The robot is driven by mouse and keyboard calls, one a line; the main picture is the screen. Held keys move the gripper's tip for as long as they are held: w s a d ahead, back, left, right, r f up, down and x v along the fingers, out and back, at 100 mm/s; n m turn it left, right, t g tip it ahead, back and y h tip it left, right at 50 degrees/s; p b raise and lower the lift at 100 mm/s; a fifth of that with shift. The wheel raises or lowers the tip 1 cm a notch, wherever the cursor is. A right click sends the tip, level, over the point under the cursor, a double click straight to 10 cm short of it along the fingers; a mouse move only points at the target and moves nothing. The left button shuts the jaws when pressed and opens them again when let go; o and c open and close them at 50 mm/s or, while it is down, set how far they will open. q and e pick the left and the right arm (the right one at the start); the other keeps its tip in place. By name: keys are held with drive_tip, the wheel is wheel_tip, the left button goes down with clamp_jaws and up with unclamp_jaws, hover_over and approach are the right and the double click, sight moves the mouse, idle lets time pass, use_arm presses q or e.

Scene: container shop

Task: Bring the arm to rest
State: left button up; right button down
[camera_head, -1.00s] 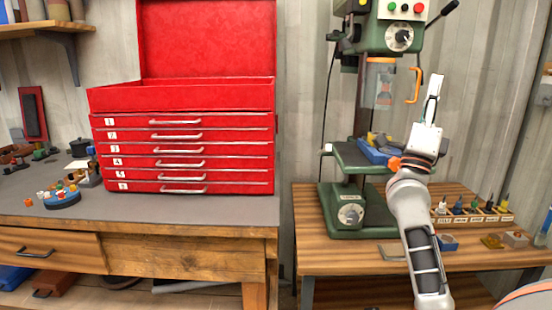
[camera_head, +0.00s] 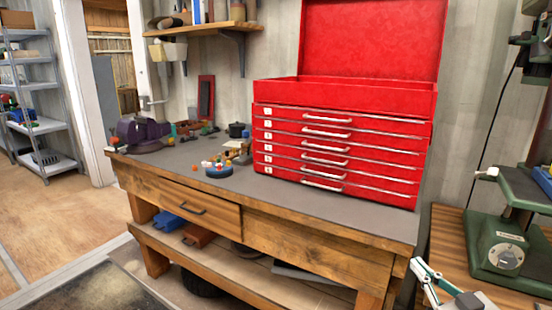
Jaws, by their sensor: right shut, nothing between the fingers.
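My right gripper (camera_head: 421,268) shows at the bottom right of the head view, in front of the workbench's right end. Its fingers are shut with nothing between them, and it points up and left. The rest of the right arm is mostly cut off by the bottom edge. My left gripper and arm are not in view.
A workbench (camera_head: 330,208) carries a red tool chest (camera_head: 343,90) with shut drawers, a purple vise (camera_head: 142,132) and small parts on a blue dish (camera_head: 219,171). A green drill press (camera_head: 497,245) stands at right. Metal shelves (camera_head: 38,90) stand at left, beside open floor.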

drive_tip(key=s+a+f+n+g+h, duration=0.1)
drive_tip(key=s+f+g, duration=0.2)
drive_tip(key=s+f, duration=0.35)
drive_tip(key=s+f+n+g+h, duration=0.2)
drive_tip(key=s+f+g, duration=0.1)
drive_tip(key=f, duration=0.6)
drive_tip(key=s+d+f+g+h, duration=0.2)
drive_tip(key=s+f, duration=0.2)
drive_tip(key=s, duration=0.3)
drive_tip(key=s+d+f+g+h, duration=0.2)
drive_tip(key=s+f+g, duration=0.1)
drive_tip(key=s, duration=0.4)
drive_tip(key=w+a+f+m+t+y, duration=0.1)
drive_tip(key=a+f+t+y, duration=0.1)
drive_tip(key=a+f, duration=0.4)
drive_tip(key=w+a+f+m+t+y+p, duration=0.1)
drive_tip(key=a+f+y, duration=0.4)
drive_tip(key=a, duration=0.5)
drive_tip(key=shift+a+f+t, duration=0.35)
drive_tip(key=shift+f+t, duration=0.15)
